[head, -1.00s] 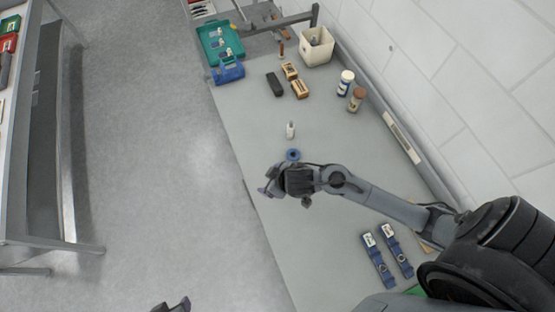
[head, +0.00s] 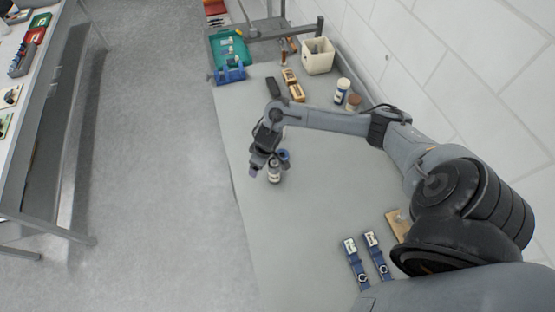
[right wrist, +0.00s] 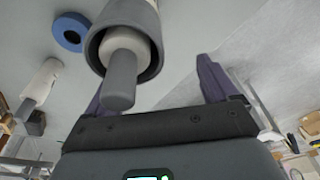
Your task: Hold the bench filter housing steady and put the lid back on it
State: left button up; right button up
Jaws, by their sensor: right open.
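The filter housing (head: 274,173) looks like a small upright pale cylinder, close to the right gripper. In the right wrist view it appears as a grey cup (right wrist: 155,62) with an open rim and a grey-tipped insert. A blue ring (head: 284,155), probably the lid, lies on the bench beside it, apart from it in the right wrist view (right wrist: 72,32). My right gripper (head: 256,172) is open, beside the housing. The housing overlaps one finger in the right wrist view, and I cannot tell whether they touch. My left gripper is not in view.
A white cylinder (right wrist: 40,82) stands near the ring, mostly hidden by my arm in the head view. A teal tray (head: 232,48), blue rack (head: 230,74), white bin (head: 319,56) and bottles (head: 342,91) are farther back. Mid-bench is clear.

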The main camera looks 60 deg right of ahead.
jog(key=s+d+r+m+g+b, duration=0.1)
jog(key=s+d+r+m+g, duration=0.1)
jog(key=d, duration=0.9)
jog(key=shift+s+d+r+m, duration=0.15)
jog(key=shift+d+r+m, duration=0.25)
jog(key=shift+m, duration=0.7)
jog(key=shift+a, duration=0.1)
jog(key=b, duration=0.4)
send_over(282, 152)
jog(key=a, duration=0.1)
jog(key=shift+s+a+f, duration=0.1)
jog(key=shift+s+f, duration=0.1)
jog(key=shift+f, duration=1.2)
jog(key=shift+s+a+f, duration=0.1)
jog(key=shift+s+f, duration=0.05)
jog(key=shift+f, duration=1.25)
jog(key=shift+f, duration=0.3)
jog(key=shift+d+f+b, duration=0.2)
jog(key=shift+f+b, duration=0.3)
jog(key=shift+f, duration=1.8)
